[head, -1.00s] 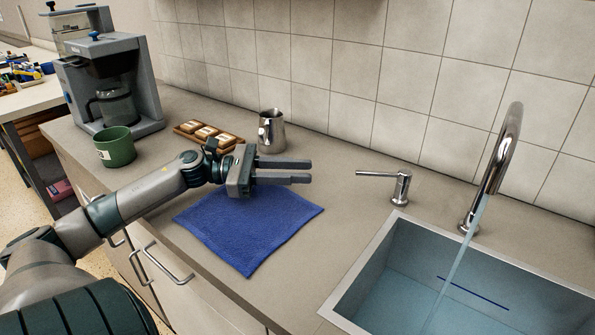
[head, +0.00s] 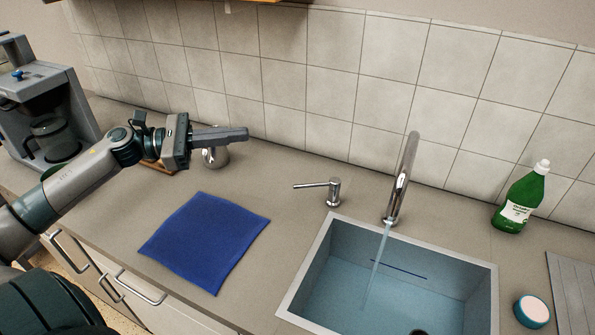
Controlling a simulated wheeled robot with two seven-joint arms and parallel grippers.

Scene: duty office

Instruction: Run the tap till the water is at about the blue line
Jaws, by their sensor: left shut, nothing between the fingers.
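The chrome tap (head: 404,175) is running, and a thin stream of water (head: 376,262) falls into the sink (head: 308,270). The blue line (head: 398,268) shows on the far inner wall of the sink. The water in the basin looks to be below the line, but its exact level is hard to tell. The tap lever (head: 320,186) stands on its own base left of the spout. My left gripper (head: 240,135) is shut and empty, well left of the lever, in front of the metal jug (head: 214,156), which it partly hides. My right gripper is not in view.
A blue cloth (head: 206,240) lies flat on the counter (head: 275,215) left of the sink. A coffee machine (head: 45,115) stands far left. Counter between cloth and lever is clear.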

